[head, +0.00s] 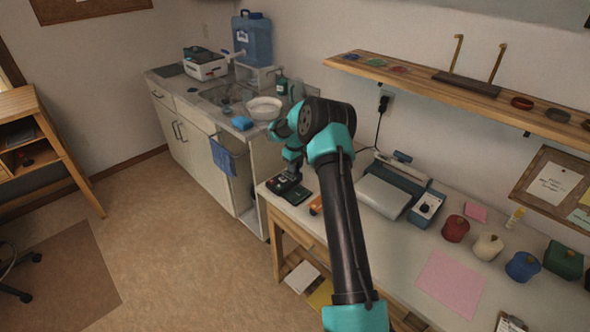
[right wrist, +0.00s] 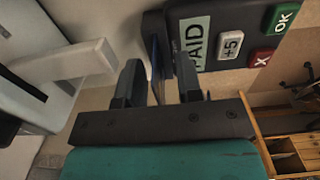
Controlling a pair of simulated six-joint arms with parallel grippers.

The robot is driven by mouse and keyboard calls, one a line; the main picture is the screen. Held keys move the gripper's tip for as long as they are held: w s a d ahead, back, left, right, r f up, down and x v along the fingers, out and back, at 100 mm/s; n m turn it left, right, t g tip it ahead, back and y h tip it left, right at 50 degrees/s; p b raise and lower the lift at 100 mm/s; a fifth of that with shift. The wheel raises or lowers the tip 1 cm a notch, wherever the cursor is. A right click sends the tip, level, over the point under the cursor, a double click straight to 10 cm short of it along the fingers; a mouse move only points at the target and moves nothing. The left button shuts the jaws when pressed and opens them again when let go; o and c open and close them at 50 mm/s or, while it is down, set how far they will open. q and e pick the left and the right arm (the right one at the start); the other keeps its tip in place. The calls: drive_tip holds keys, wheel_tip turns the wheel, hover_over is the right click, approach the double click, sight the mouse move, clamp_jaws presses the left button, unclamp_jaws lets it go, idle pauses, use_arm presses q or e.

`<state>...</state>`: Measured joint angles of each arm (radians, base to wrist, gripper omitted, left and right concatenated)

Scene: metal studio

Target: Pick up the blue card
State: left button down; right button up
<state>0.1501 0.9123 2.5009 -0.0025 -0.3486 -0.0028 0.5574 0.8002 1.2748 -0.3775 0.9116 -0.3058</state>
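In the right wrist view, the two dark fingers of my right gripper (right wrist: 160,88) stand apart with a visible gap. A thin, dark blue edge, apparently the blue card (right wrist: 157,72), shows between them, seen nearly edge-on; no firm contact with either finger is visible. It stands beside the dark card terminal (right wrist: 230,48), whose screen reads "PAID". In the head view, my right gripper (head: 289,172) is just above the terminal (head: 288,191) at the table's left end. The card cannot be made out there. My left gripper is not in view.
An orange object (head: 316,205) lies right of the terminal. A grey-blue device (head: 385,192) and several coloured pots, including a red one (head: 455,228), stand farther right on the white table. A pink sheet (head: 450,284) lies near its front. A wooden shelf (head: 470,92) overhangs the back.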

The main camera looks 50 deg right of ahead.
drive_tip(key=shift+c, duration=0.2)
idle(0.3)
clamp_jaws()
